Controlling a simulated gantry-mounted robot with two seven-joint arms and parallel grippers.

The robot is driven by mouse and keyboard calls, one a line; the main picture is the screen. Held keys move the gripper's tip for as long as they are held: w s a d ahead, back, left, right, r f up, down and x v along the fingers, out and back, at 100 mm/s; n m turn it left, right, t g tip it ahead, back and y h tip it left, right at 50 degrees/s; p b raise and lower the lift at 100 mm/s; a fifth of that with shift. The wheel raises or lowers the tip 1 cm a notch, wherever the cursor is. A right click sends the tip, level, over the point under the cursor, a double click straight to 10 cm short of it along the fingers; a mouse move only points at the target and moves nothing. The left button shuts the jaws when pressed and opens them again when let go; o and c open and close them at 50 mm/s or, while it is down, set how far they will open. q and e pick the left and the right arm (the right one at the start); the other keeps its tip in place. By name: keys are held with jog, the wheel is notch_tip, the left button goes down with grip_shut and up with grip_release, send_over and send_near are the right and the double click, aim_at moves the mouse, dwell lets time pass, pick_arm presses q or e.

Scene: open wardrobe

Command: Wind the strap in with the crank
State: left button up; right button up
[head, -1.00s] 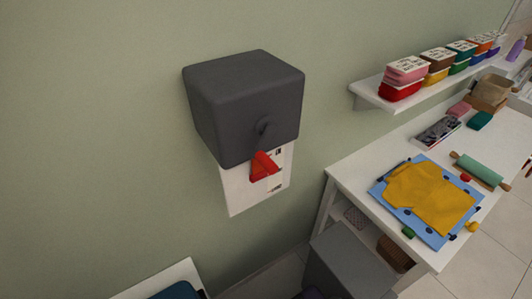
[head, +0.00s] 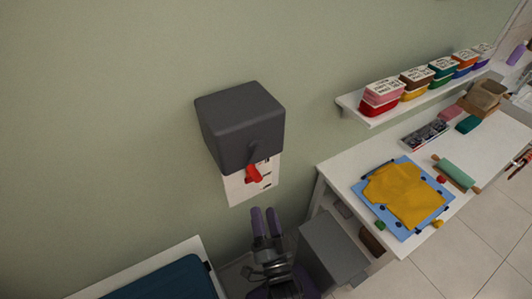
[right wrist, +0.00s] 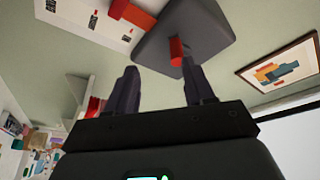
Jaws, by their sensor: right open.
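A dark grey box (head: 240,120) is fixed to the green wall, and it also shows in the right wrist view (right wrist: 195,25). A dark crank arm (head: 254,150) is on its front. The red crank grip (right wrist: 176,50) sticks out from the box in the right wrist view. A separate red piece (right wrist: 135,14), which looks like the strap, shows beside the box over a white panel (right wrist: 85,15). In the head view the red parts overlap. My right gripper (head: 265,212) is open and empty, below the box and apart from the crank. My left gripper is out of view.
A white table (head: 335,170) to the right holds a blue mat with yellow dough and a rolling pin (head: 455,173). A shelf (head: 372,122) with several coloured tubs is above it. A grey bin (head: 333,250) stands below. The wall around the box is clear.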

jog(key=p, duration=0.1)
send_near(255, 167)
jog(key=shift+w+a+f, duration=0.1)
jog(key=shift+a+f, duration=0.05)
jog(key=shift+f, duration=0.1)
jog(key=p+x, duration=0.2)
jog(key=x, duration=0.6)
jog(key=shift+w+r+p, duration=0.1)
jog(key=shift+r+p, duration=0.15)
jog(key=shift+p, duration=0.05)
jog(key=shift+w+a+r, duration=0.1)
jog(key=shift+w+a, duration=0.05)
jog(key=shift+w, duration=0.55)
jog(key=c, duration=1)
